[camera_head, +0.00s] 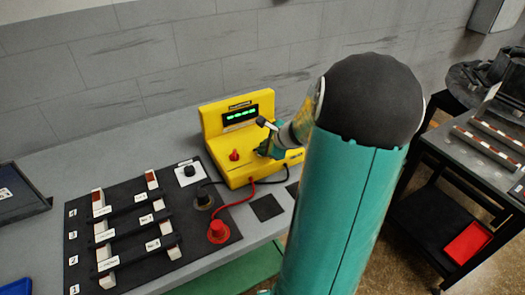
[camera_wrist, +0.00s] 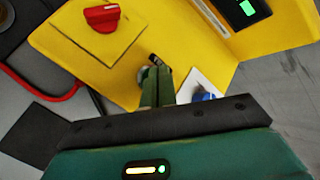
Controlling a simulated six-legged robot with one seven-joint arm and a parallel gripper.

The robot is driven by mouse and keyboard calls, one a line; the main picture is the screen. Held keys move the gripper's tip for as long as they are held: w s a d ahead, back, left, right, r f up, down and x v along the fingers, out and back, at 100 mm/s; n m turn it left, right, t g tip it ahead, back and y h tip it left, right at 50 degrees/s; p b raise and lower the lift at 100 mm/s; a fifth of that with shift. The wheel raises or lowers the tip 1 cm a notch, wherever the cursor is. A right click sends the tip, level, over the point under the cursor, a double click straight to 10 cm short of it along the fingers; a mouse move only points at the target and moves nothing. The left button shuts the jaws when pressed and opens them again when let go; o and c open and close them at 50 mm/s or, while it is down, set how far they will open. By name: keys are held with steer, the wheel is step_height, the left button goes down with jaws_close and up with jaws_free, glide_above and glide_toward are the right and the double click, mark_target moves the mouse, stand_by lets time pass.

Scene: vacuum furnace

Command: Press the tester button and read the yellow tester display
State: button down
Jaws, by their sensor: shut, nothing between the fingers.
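The yellow tester (camera_head: 222,122) stands on the grey bench against the wall. Its display (camera_head: 240,115) glows with green characters too small to read, and a corner of the display also shows in the wrist view (camera_wrist: 247,8). A red knob (camera_head: 234,155) sits on its front panel, large in the wrist view (camera_wrist: 102,17). My gripper (camera_head: 268,146) is over the right part of the panel; in the wrist view its shut fingers (camera_wrist: 155,70) reach down beside a round metallic part, which they partly hide. A blue button (camera_wrist: 203,94) on a white plate is just right of the fingers.
Red and black cables run to the tester. A dark cart with a red tray (camera_head: 467,242) stands at right.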

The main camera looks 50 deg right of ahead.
steer(key=shift+f, duration=0.3)
stand_by(0.5)
steer(key=shift+r, duration=0.75)
steer(key=shift+r, duration=2.55)
